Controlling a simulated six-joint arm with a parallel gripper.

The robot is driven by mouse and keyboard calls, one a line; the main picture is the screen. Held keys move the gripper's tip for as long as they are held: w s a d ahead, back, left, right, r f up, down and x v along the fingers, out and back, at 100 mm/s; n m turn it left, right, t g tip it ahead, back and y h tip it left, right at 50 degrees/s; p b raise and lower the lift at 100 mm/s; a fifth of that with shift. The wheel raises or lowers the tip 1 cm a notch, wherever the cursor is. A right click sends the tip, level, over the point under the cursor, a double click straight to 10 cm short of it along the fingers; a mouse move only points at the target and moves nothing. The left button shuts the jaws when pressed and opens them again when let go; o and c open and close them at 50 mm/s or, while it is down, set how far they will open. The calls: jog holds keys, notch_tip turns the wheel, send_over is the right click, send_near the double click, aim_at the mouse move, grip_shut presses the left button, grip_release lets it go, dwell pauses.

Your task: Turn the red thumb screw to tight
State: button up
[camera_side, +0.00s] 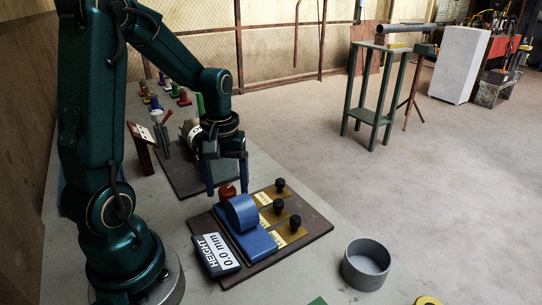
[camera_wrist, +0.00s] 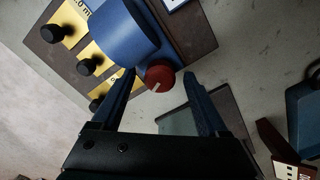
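The red thumb screw (camera_side: 227,191) sits at the end of the blue height gauge body (camera_side: 242,212), which rests on a brown board (camera_side: 318,228). In the wrist view the red screw (camera_wrist: 160,76) is a round knob with a pale pointer line. My gripper (camera_side: 228,190) points down above the screw's end of the board. In the wrist view my gripper (camera_wrist: 160,73) is open, with one finger on each side of the knob. The left finger tip looks close to the blue body; I cannot tell whether either finger touches the screw.
Three black knobs (camera_side: 279,206) on yellow plates stand along the board beside the gauge. A "HEIGHT 0.0 mm" display (camera_side: 215,254) lies at its front. A grey round bowl (camera_side: 366,262) stands to the right. A second board (camera_side: 185,172) with tools lies behind my gripper.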

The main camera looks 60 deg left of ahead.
aim_at(227, 189)
jog(key=shift+r, duration=2.6)
jog(key=n, duration=0.2)
jog(key=shift+n, duration=0.8)
jog(key=shift+f, duration=2.5)
